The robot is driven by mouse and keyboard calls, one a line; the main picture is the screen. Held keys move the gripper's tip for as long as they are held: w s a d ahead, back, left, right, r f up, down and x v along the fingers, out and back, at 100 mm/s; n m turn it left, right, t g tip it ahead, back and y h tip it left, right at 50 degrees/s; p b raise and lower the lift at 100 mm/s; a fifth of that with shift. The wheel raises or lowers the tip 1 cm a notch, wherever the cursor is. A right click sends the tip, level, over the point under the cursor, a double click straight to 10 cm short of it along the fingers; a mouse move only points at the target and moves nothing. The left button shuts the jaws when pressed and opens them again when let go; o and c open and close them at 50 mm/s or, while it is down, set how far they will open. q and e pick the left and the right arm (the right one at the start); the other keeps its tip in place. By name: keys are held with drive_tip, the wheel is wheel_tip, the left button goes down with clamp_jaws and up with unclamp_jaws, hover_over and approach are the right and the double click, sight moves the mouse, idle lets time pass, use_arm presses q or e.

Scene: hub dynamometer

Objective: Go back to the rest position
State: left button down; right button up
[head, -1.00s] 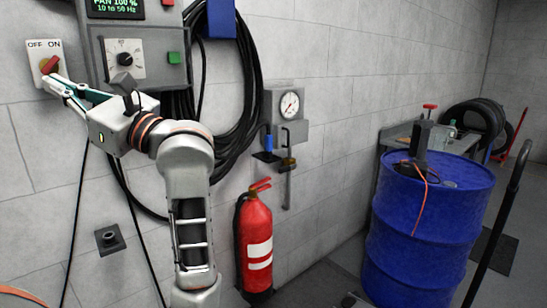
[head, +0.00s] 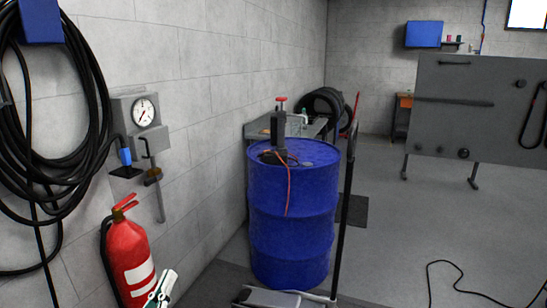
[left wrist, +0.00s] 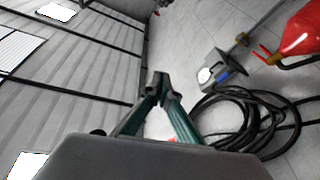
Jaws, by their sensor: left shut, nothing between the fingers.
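My left gripper (head: 165,281) shows only in part at the bottom edge of the head view, in front of the red fire extinguisher's lower right side. In the left wrist view its green fingers (left wrist: 158,82) come together at the tips, with nothing held between them. The fingers point into free space, with the wall and the coiled hose beyond them. My right gripper is in neither view.
A red fire extinguisher (head: 130,253), a gauge box (head: 140,122) and a coiled black hose (head: 104,150) are along the left wall. A blue drum (head: 292,215) stands mid-view. A grey board (head: 482,125) stands at the right. Floor between drum and board is largely clear.

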use_arm(q)
drive_tip(key=s+d+f+m+g, duration=0.1)
drive_tip(key=s+f+m+g, duration=0.1)
drive_tip(key=s+f, duration=0.4)
drive_tip(key=s+d+f+m+g, duration=0.2)
drive_tip(key=s+f+g, duration=0.3)
drive_tip(key=f, duration=1)
drive_tip(key=s+d+f+m+g, duration=0.1)
drive_tip(key=s+f+m+g, duration=0.1)
drive_tip(key=s+f, duration=0.7)
wheel_tip(320, 180, down, 3)
drive_tip(key=shift+s+d+r+g, duration=0.15)
drive_tip(key=shift+s+d+g, duration=0.2)
drive_tip(key=shift+g, duration=0.55)
drive_tip(key=shift+w, duration=0.1)
